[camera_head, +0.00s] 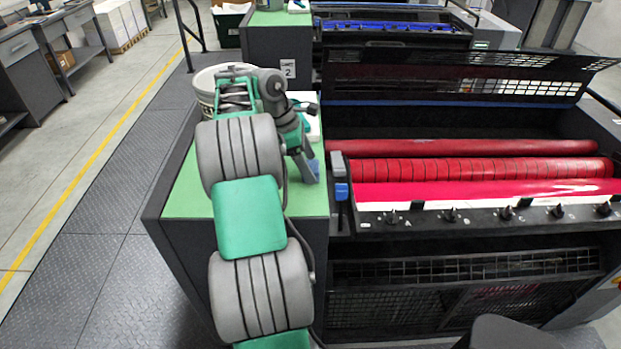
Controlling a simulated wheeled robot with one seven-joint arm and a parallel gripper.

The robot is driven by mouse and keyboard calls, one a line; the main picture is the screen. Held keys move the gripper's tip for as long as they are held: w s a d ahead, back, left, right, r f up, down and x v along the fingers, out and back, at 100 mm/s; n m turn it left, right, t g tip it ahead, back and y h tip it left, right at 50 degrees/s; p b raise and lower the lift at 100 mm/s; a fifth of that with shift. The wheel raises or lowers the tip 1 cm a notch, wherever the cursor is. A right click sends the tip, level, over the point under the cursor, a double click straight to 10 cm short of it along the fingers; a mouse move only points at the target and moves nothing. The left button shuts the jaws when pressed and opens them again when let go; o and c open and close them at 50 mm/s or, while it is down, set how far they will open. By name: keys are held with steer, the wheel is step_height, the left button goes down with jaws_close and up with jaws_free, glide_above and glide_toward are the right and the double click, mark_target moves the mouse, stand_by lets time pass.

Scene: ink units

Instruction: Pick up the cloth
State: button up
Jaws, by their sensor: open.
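My arm reaches forward over the green top (188,200) of the near ink unit. My gripper (308,172) points down at the right part of this top, near its edge beside the rollers. Its jaws are open, though my arm hides most of them. A small blue patch (314,167), possibly the cloth, shows right at the fingertips. I cannot tell whether it lies between the fingers or below them. No other clear cloth shows; part of the green top is hidden behind my arm.
A white bucket (205,88) stands behind my arm on the left. Red ink rollers (480,170) and a row of black knobs (451,214) lie to the right. The top's left part is clear.

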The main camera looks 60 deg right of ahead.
steer(key=shift+x, duration=0.8)
steer(key=shift+r, duration=0.1)
steer(key=shift+c, duration=0.2)
steer(key=c, duration=1.4)
step_height(320, 180, up, 3)
steer(key=shift+r+p, duration=0.1)
steer(key=shift+p, duration=0.9)
steer(key=s+a+r+p, duration=0.1)
steer(key=s+a+r, duration=0.6)
steer(key=a, duration=0.5)
step_height(320, 180, up, 3)
steer(key=shift+s+f+p, duration=0.1)
steer(key=shift+s+p, duration=0.2)
steer(key=shift+d, duration=0.1)
